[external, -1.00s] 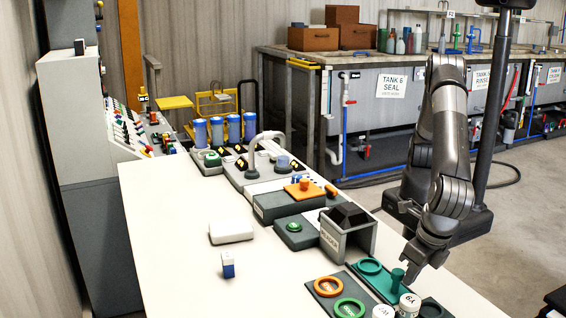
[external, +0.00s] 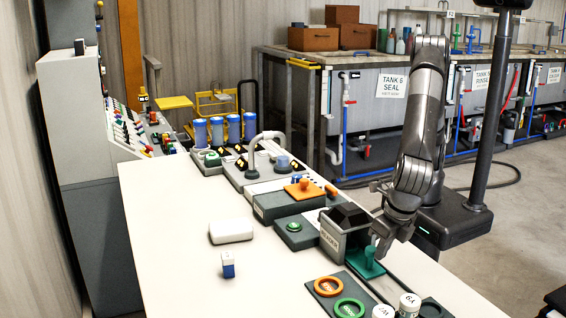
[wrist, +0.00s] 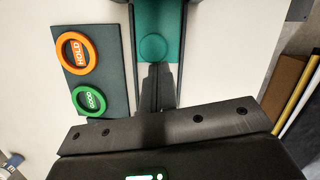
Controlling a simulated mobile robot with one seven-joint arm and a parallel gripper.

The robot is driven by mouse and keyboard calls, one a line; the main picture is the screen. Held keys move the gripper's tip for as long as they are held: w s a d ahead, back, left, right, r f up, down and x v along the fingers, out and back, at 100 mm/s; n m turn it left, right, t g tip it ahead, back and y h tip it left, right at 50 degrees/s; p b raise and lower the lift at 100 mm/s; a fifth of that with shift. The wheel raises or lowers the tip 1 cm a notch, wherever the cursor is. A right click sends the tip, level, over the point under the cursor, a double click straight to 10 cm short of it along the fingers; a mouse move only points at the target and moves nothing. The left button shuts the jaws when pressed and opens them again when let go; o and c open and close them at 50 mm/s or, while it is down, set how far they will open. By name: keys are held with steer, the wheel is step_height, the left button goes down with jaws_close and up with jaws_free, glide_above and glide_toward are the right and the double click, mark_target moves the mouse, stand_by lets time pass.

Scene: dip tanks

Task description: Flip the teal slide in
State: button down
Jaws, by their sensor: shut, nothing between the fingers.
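The teal slide (external: 359,268) lies on its dark track, and only a short part of it shows beside the grey box with the black hopper. Its upright teal knob (external: 370,257) stands on this part. In the wrist view the slide (wrist: 172,18) runs between dark rails with the round knob (wrist: 152,47) at its near end. My gripper (external: 376,254) is shut and empty, low at the knob on the side away from the box. In the wrist view its fingertips (wrist: 151,68) are right at the knob; I cannot tell whether they touch it.
The grey box (external: 333,236) with the black hopper stands close to my gripper. An orange ring (external: 327,286) and a green ring (external: 349,309) sit on a dark plate beside the track. White-capped containers (external: 409,303) stand nearer. The white tabletop (external: 175,240) at left is mostly clear.

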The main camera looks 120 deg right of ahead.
steer(key=a, duration=0.2)
steer(key=s+a, duration=0.1)
steer(key=a, duration=0.1)
steer(key=shift+a, duration=0.15)
steer(key=v, duration=0.9)
steer(key=shift+r, duration=0.5)
steer(key=s+d+r+m+y, duration=0.1)
steer(key=d+r+m, duration=0.2)
steer(key=d, duration=0.5)
steer(key=s+d+r+m+t, duration=0.1)
steer(key=s+d+r+m, duration=0.2)
steer(key=d, duration=0.4)
steer(key=d+r+m+y, duration=0.1)
steer(key=d+r+m, duration=0.25)
steer(key=d, duration=0.45)
steer(key=s+d+f+m+t, duration=0.1)
steer(key=s+d+m+t, duration=0.2)
steer(key=s+d+m, duration=0.8)
steer(key=s+d, duration=0.4)
steer(key=d, duration=0.2)
steer(key=shift+s+f+t+y, duration=0.2)
steer(key=shift+s+t+y, duration=0.05)
steer(key=shift+t+y, duration=0.15)
steer(key=shift+m, duration=0.25)
